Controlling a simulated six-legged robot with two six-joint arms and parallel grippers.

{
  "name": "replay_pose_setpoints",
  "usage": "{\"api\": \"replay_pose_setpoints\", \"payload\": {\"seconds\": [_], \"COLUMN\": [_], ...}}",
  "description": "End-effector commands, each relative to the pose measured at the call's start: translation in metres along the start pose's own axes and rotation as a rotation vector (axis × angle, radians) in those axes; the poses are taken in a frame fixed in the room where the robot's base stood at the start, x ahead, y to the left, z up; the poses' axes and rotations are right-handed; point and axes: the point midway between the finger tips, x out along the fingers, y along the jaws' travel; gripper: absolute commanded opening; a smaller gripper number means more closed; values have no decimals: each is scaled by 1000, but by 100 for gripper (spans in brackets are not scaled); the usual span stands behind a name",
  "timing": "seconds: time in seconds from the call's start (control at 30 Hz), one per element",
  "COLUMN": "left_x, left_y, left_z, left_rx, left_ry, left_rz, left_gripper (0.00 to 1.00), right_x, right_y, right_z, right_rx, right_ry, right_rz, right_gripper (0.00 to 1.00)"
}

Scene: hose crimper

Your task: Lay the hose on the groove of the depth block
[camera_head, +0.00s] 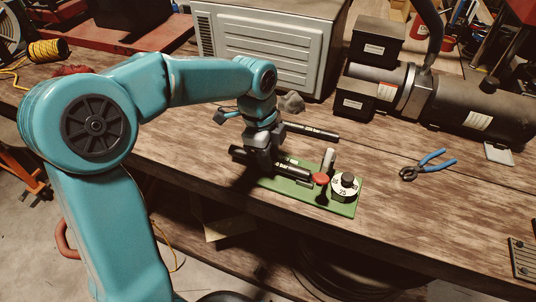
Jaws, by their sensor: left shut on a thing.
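My left gripper (262,160) is shut on a black hose (290,170) printed with white letters, just over the green-based depth block (345,207). The gripper hides part of the hose and the groove, so I cannot tell whether the hose touches the groove. A second black hose (312,131) lies on the bench behind the block. My right gripper is not in view.
Blue-handled pliers (428,163) lie on the wooden bench to the right. A large black machine (440,100) stands at the back right, and a light metal cabinet (268,45) stands at the back.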

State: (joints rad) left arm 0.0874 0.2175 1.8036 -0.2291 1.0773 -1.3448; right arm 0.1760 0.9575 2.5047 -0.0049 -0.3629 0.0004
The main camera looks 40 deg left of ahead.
Motion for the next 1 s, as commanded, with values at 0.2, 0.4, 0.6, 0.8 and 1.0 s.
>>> {"api": "replay_pose_setpoints", "payload": {"seconds": [0.2,0.4,0.6,0.8,1.0], "left_x": [1,3,6,5,5], "left_y": [1,1,1,1,0], "left_z": [0,0,1,1,1], "left_rx": [0,0,0,0,0], "left_ry": [-1,-1,-1,-1,-2], "left_rz": [4,6,7,4,3], "left_gripper": [0,0,0,0,0], "right_x": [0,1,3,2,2], "right_y": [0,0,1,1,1], "right_z": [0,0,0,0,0], "right_rx": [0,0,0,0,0], "right_ry": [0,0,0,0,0], "right_rz": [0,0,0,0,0], "right_gripper": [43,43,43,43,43]}}
